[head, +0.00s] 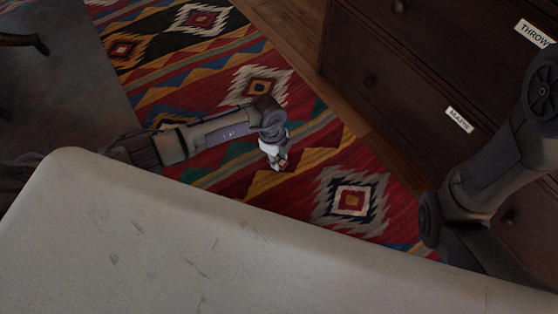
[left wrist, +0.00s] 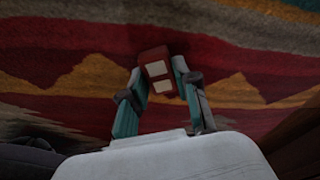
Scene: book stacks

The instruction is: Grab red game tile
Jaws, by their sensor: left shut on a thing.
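Whether the tile touches the rug cannot be told. My right arm shows at the right of the head view, but its gripper is out of view.
A colourful rug (head: 205,75) covers the floor. A dark wooden drawer unit (head: 420,60) with white labels stands at the right, beyond a strip of wooden floor (head: 290,25). A dark curved piece (head: 22,40) shows at the upper left.

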